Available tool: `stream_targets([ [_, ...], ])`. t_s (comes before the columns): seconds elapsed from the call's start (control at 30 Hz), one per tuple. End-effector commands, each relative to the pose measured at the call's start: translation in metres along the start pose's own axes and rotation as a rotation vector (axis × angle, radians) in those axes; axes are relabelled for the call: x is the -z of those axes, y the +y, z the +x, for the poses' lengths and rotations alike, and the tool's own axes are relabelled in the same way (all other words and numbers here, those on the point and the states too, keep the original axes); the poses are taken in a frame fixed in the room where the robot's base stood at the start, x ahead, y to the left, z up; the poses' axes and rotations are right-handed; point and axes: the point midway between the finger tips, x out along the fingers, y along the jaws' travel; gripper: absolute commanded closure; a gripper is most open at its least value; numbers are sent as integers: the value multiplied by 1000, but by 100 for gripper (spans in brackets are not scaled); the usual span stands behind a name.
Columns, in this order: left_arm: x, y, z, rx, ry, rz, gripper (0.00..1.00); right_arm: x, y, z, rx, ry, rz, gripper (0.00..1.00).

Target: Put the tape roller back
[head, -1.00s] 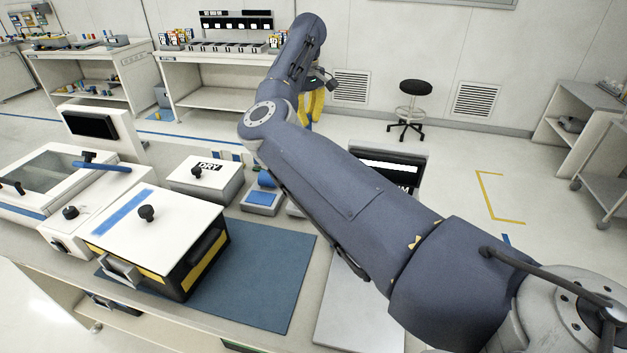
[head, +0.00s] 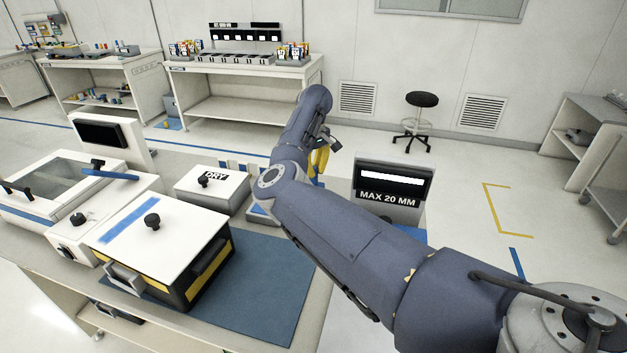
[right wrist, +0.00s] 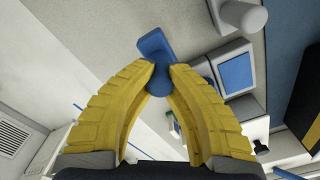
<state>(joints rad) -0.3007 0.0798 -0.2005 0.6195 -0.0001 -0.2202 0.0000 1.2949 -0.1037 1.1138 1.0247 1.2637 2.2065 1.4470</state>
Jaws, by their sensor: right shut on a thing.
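The tape roller (right wrist: 152,47) is blue, and in the right wrist view it sits between the yellow fingertips of my right gripper (right wrist: 162,74), which are shut on it. Part of it is hidden by the fingers. In the head view the yellow fingers of my right gripper (head: 318,163) show beyond the end of my arm; the roller cannot be made out there. A grey holder with a blue pad (right wrist: 236,73) lies beside the held roller in the right wrist view. My left gripper is not in view.
A white box marked DRY (head: 212,190) and a white-lidded box with yellow sides (head: 160,240) stand to the left. The blue mat (head: 262,290) has bare room. A sign reading MAX 20 MM (head: 388,197) stands right of my forearm. Workbenches (head: 240,85) line the back.

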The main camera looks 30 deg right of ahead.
Motion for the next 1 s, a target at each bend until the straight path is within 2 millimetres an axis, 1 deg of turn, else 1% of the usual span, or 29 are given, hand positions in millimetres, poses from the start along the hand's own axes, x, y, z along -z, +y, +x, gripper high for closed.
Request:
stream_targets([
  [0.2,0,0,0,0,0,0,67,-1,0,25,0,-3,-1,100],
  [0.33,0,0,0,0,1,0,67,-1,0,38,0,-2,-1,100],
  [0.77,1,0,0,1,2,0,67,-1,0,42,0,-1,0,100],
  [0.8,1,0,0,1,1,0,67,-1,0,43,0,-1,0,84],
  [0.97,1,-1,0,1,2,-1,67,-1,0,42,0,-1,0,66],
  [1.0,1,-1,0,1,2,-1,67,-1,0,42,0,-1,0,66],
])
